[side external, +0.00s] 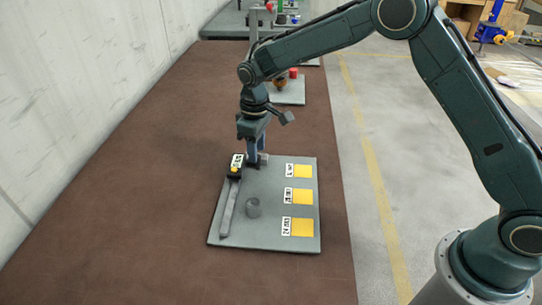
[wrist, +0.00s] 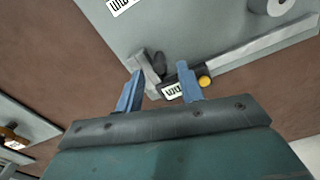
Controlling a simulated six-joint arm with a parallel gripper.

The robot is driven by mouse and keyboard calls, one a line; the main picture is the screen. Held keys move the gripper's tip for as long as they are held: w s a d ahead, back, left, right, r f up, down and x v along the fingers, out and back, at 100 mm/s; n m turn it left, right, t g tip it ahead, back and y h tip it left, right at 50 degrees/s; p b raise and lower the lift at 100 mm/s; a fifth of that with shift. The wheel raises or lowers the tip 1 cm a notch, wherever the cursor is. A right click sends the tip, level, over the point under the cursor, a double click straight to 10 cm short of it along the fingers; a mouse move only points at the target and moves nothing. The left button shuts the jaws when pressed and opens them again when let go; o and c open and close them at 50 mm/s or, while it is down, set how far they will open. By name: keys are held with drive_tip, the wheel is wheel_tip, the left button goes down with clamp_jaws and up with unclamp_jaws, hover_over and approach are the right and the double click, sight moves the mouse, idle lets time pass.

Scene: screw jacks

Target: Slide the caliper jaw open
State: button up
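The caliper (side external: 229,212) lies along the left side of a grey board, its beam running toward the front. Its dark sliding jaw with a yellow knob (side external: 234,170) is at the far end, close to the fixed jaw. In the wrist view, the fixed jaw (wrist: 147,76), the white display (wrist: 172,91) and the yellow knob (wrist: 205,82) show near my fingers. My gripper (side external: 257,158) points down at the caliper's far end. In the wrist view my gripper (wrist: 160,71) is open, its blue fingers apart with jaw parts between them. Whether they touch the caliper is unclear.
The grey board (side external: 270,235) also bears a small grey ring-shaped cylinder (side external: 253,207), which shows in the wrist view (wrist: 272,5). Yellow squares (side external: 302,197) with labels line its right side. Another board (side external: 290,95) with small objects stands behind. Brown table is clear to the left.

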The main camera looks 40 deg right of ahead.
drive_tip(key=shift+f, duration=0.8)
clamp_jaws()
drive_tip(key=shift+s+a, duration=1.95)
drive_tip(key=shift+a, duration=0.05)
unclamp_jaws()
